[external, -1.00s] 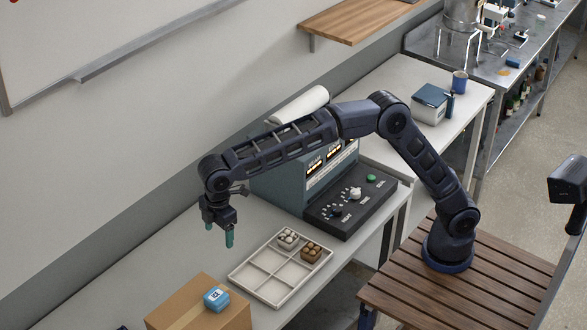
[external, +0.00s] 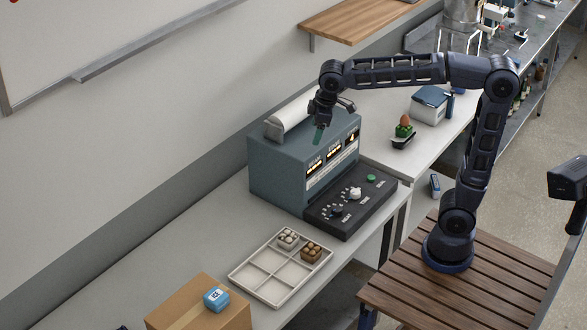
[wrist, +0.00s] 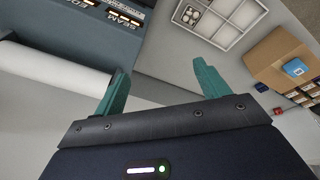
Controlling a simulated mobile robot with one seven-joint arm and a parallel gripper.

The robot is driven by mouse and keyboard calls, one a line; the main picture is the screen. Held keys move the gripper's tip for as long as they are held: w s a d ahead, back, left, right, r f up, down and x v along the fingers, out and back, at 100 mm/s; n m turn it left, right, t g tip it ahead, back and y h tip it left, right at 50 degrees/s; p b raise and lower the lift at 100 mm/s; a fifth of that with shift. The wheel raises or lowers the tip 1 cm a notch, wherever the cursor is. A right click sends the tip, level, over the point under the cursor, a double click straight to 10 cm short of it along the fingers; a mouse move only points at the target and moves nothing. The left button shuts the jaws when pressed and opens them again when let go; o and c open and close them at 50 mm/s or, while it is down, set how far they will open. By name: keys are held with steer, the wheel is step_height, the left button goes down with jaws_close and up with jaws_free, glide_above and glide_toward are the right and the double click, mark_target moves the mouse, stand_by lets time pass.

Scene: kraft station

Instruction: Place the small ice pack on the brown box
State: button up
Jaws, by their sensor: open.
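The small ice pack (external: 216,299) is a blue block with a white label. It lies flat on top of the brown box (external: 185,310), near the box's right side, at the lower left of the external view. In the wrist view the ice pack (wrist: 294,67) shows on the box (wrist: 272,53) at the right. My gripper (external: 319,134) is up over the teal machine, well away from the box. Its teal fingers (wrist: 160,85) are apart, with nothing between them.
The teal machine (external: 285,165) with a white roll (external: 292,115) stands close below my gripper. A divided tray (external: 257,287) with two small egg packs lies between machine and box.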

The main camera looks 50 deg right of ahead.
steer(key=s+d+f+m+t, duration=0.1)
steer(key=s+d+f+m, duration=0.3)
steer(key=s+d, duration=0.6)
steer(key=s+d+f+m, duration=0.3)
steer(key=s+d+f, duration=0.4)
steer(key=s+d, duration=0.3)
steer(key=d, duration=0.3)
steer(key=shift+s+m+t, duration=0.15)
steer(key=shift+m+t, duration=0.25)
steer(key=shift+d, duration=0.1)
